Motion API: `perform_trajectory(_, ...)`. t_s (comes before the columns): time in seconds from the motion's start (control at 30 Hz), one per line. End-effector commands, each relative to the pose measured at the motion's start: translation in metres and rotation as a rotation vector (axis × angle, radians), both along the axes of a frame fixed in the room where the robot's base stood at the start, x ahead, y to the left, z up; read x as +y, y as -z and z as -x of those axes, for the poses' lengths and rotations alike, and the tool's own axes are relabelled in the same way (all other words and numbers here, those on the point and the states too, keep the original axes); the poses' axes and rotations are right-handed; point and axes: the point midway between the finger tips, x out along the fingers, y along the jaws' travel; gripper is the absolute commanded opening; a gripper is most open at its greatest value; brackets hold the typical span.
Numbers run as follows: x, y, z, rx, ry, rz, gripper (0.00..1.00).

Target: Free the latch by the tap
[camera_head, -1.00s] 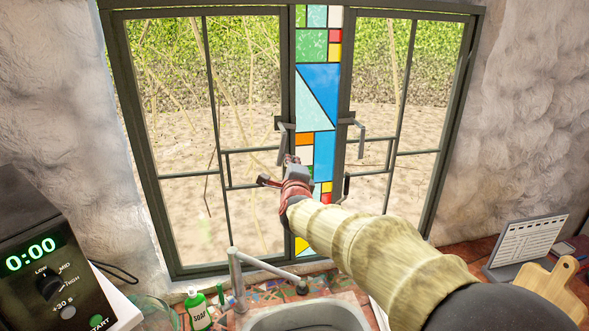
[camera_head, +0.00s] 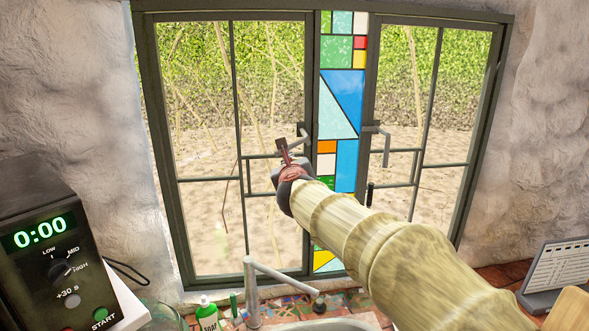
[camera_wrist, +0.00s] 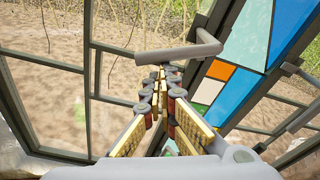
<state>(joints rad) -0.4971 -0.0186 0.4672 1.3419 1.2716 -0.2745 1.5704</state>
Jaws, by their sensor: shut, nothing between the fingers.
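The window's left latch handle (camera_head: 301,138), on the side of the tap (camera_head: 252,288), is a grey bent lever. It points left and slightly down from its mount on the left frame's inner edge. In the wrist view the handle (camera_wrist: 175,52) runs nearly level across the glass. My gripper (camera_head: 283,152) is shut and empty, right at the handle's free end. In the wrist view its fingertips (camera_wrist: 160,72) are just below the lever; I cannot tell whether they touch. The right latch handle (camera_head: 386,148) hangs straight down.
A stained-glass strip (camera_head: 340,110) stands between the two panes. Below are the sink (camera_head: 335,325), a green soap bottle (camera_head: 207,314) and a mosaic sill.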

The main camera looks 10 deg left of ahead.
Motion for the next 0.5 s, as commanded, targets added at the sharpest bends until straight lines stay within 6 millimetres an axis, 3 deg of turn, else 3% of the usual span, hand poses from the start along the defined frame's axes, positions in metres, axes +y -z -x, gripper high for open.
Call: perform_trajectory(0.5,0.015,-0.022,0.004,0.093,0.000,-0.323,0.00)
